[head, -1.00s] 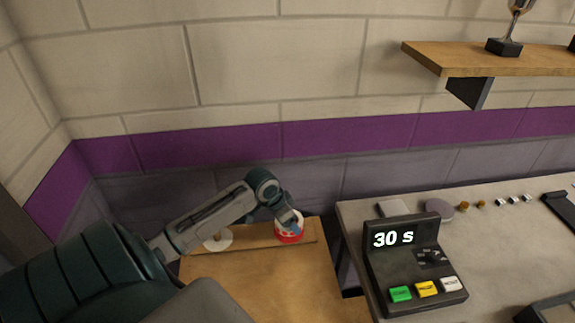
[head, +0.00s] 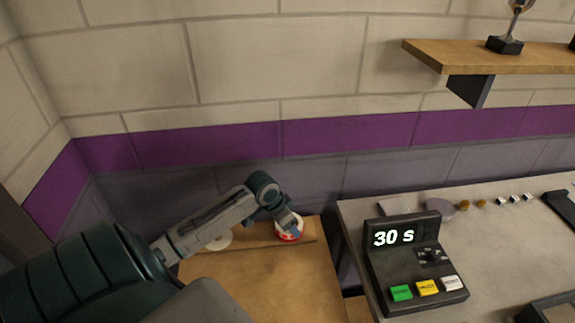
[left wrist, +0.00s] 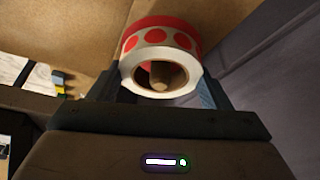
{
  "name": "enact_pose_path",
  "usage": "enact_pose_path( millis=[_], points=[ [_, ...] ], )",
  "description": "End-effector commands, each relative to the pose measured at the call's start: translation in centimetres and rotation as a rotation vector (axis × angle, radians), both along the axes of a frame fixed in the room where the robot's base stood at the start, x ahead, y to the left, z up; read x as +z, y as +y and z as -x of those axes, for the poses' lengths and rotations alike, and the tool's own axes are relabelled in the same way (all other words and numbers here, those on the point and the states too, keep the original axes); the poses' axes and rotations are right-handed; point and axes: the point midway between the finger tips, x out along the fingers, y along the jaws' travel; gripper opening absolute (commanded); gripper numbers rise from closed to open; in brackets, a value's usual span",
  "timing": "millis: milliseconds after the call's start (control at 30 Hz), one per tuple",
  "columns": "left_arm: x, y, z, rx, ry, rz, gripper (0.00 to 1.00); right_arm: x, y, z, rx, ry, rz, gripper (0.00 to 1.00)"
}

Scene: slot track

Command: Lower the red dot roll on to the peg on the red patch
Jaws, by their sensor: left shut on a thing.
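The red dot roll (head: 284,236) is a white ring with red dots and a red band. It is at the right end of a wooden strip in the head view, partly hidden by my left gripper (head: 293,227). In the left wrist view the roll (left wrist: 158,40) sits between the two fingers, which are shut on it. A wooden peg (left wrist: 160,75) shows inside the roll's hole. I cannot tell how far down the peg the roll sits. The red patch is mostly hidden beneath the roll. My right gripper is not in view.
A white disc (head: 219,241) lies on the left part of the wooden strip (head: 262,237), under my left arm. A grey table with a timer box (head: 408,262) reading 30 s stands to the right across a gap. A wall rises close behind.

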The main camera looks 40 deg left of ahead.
Motion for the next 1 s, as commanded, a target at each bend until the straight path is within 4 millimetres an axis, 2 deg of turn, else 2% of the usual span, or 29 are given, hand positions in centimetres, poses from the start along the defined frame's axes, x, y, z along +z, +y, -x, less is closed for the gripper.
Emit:
enact_pose_path(
  millis=[767,800,900,1000],
  points=[
    [-0.87,0.04,-0.02,0.0,0.0,-0.001,0.48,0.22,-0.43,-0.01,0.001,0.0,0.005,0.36],
    [-0.87,0.04,-0.02,0.0,0.0,-0.001,0.79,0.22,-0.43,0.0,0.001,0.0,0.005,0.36],
    [-0.86,0.04,-0.02,0.0,0.0,0.0,0.97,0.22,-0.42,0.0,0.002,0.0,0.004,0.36],
    [-0.86,0.03,-0.02,0.0,0.0,0.0,0.97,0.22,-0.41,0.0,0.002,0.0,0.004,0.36]
  ],
)
